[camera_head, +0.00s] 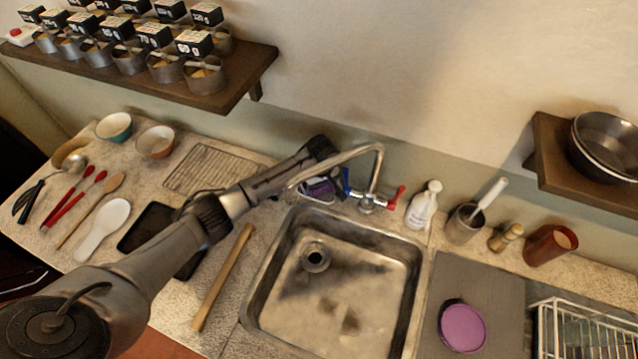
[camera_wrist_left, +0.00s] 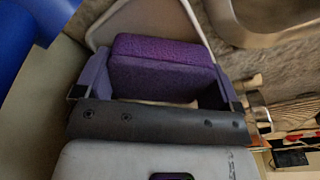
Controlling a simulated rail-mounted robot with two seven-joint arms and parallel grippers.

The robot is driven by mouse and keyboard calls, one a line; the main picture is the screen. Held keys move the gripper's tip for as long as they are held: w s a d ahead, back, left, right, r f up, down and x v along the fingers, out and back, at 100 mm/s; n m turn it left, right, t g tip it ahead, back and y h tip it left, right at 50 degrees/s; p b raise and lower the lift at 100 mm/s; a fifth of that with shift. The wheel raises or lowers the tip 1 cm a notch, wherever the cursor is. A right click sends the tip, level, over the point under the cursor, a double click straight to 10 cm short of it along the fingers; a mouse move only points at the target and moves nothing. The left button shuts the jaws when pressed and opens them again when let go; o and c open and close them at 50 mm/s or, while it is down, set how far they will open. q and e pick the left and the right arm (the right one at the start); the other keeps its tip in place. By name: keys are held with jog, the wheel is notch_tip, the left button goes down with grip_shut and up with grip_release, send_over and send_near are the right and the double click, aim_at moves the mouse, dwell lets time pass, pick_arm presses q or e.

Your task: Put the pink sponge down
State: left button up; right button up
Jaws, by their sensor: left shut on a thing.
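A sponge (camera_wrist_left: 160,68), which looks purple rather than pink, sits between the two fingers of my left gripper (camera_wrist_left: 158,85) in the left wrist view. The gripper is shut on it. In the head view my left gripper (camera_head: 318,188) is behind the sink's back left corner, beside the tap; a little purple of the sponge shows there, mostly hidden. I cannot tell whether the sponge touches the counter. My right gripper is not in view.
The tap (camera_head: 371,178) stands close to the right of my gripper, its spout curving near my arm. The metal sink (camera_head: 400,262) is empty. A soap bottle (camera_head: 422,205) stands right of the tap. A round purple thing (camera_head: 463,327) lies on a grey mat (camera_head: 478,282).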

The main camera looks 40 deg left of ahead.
pick_arm(q)
jog(key=shift+f, duration=0.15)
jog(key=o, duration=0.6)
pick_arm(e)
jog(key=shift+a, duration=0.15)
pick_arm(q)
jog(key=r, duration=0.4)
jog(key=r+p, duration=0.1)
jog(key=r, duration=0.3)
jog(key=d+r, duration=0.1)
jog(key=r, duration=0.3)
jog(key=shift+s+d+r+p, duration=0.1)
jog(key=shift+s+p, duration=0.2)
jog(key=shift+p, duration=0.05)
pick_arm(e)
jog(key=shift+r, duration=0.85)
